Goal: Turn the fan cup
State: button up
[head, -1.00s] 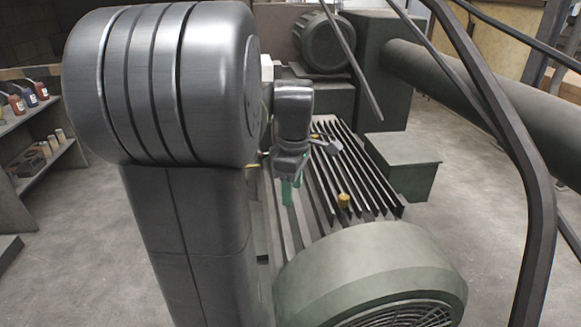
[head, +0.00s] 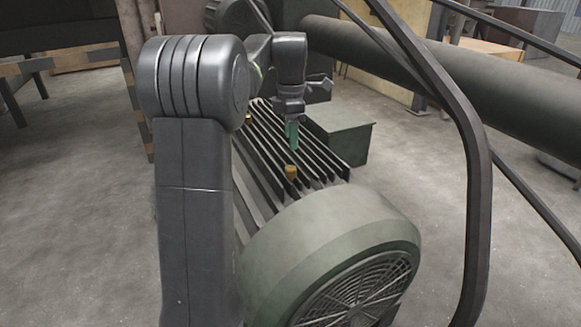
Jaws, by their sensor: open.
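A motor with a green rounded fan cowl (head: 320,235) stands in front of me, its grille at the lower right. A small brass cup (head: 291,173) stands upright on the finned body just behind the cowl; it looks like the fan cup. A second brass cup (head: 248,118) shows farther back, beside my arm. My gripper (head: 291,133) has green fingertips and points down above and slightly behind the near cup, apart from it. It is open and empty; the gap between the fingers is hard to see from here.
Dark cooling fins (head: 265,155) run along the motor top under my gripper. A green box (head: 338,133) sits on its right side. A dark bent rail (head: 475,170) and a thick pipe (head: 450,85) cross the right. The floor at left is clear.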

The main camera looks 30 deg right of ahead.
aim_at(291, 167)
notch_tip(291, 167, down, 9)
jog(key=shift+f+b, duration=0.2)
jog(key=shift+b, duration=0.55)
jog(key=c, duration=1)
